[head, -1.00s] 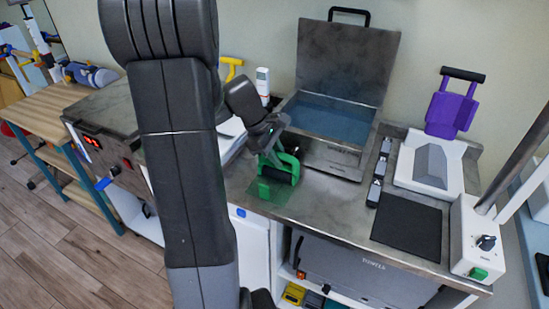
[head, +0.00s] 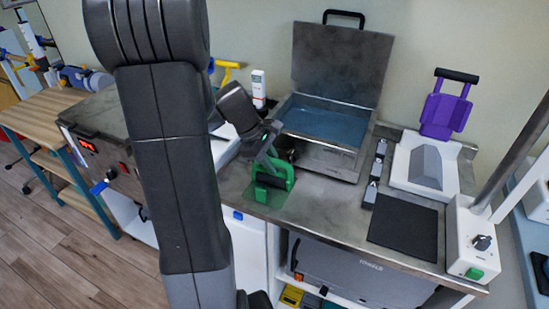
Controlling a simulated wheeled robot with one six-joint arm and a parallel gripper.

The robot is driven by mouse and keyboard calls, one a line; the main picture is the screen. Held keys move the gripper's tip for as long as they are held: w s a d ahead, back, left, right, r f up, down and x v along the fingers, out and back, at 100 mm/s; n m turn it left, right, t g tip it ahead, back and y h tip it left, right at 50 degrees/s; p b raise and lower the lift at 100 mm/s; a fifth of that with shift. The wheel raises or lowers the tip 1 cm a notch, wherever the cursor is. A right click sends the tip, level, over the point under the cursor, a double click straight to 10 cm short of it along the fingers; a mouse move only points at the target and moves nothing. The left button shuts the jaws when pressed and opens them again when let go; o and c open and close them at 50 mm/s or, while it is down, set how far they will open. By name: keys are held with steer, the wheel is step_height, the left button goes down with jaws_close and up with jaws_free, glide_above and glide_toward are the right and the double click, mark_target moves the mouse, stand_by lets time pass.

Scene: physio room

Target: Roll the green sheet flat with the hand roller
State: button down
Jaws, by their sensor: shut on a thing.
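The hand roller (head: 288,176) has a green frame and a dark cylinder. It is on or just over the green sheet (head: 268,199); I cannot tell if it touches. The sheet is thin and dark green, and lies on the grey counter near its front edge. The roller hides much of it. My gripper (head: 266,158) comes down from the upper left and is shut on the roller. Its fingertips are small and partly hidden at the roller's frame.
An open metal water bath (head: 322,123) stands behind the roller, lid up. To the right are a black mat (head: 403,232), a dark strip-like tool (head: 374,172), a white tray (head: 398,177) and a purple holder (head: 446,114). My arm blocks the left part of the counter.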

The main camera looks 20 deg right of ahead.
steer(key=shift+s+a, duration=1.1)
steer(key=shift+a, duration=0.2)
steer(key=shift+w+d+p, duration=0.5)
steer(key=shift+w+d, duration=0.65)
steer(key=shift+d, duration=0.2)
steer(key=shift+w+d+p, duration=0.45)
steer(key=shift+w+d, duration=0.7)
steer(key=shift+d, duration=0.2)
steer(key=shift+s+a+b, duration=0.25)
steer(key=shift+s+a, duration=0.9)
steer(key=shift+a, duration=0.2)
steer(key=shift+s+a+b, duration=0.25)
steer(key=shift+s+a, duration=0.9)
steer(key=shift+a, duration=0.15)
steer(key=shift+w+d+p, duration=0.5)
steer(key=shift+w+d, duration=0.65)
steer(key=shift+d, duration=0.2)
steer(key=shift+w+d+p, duration=0.5)
steer(key=shift+w+d, duration=0.6)
steer(key=shift+d, duration=0.2)
steer(key=shift+s+a+b, duration=0.3)
steer(key=shift+s+a, duration=0.85)
steer(key=shift+a, duration=0.2)
steer(key=shift+s+a+b, duration=0.3)
steer(key=shift+s+a, duration=0.8)
steer(key=shift+a, duration=0.25)
step_height(320, 180, up, 8)
steer(key=p, duration=0.7)
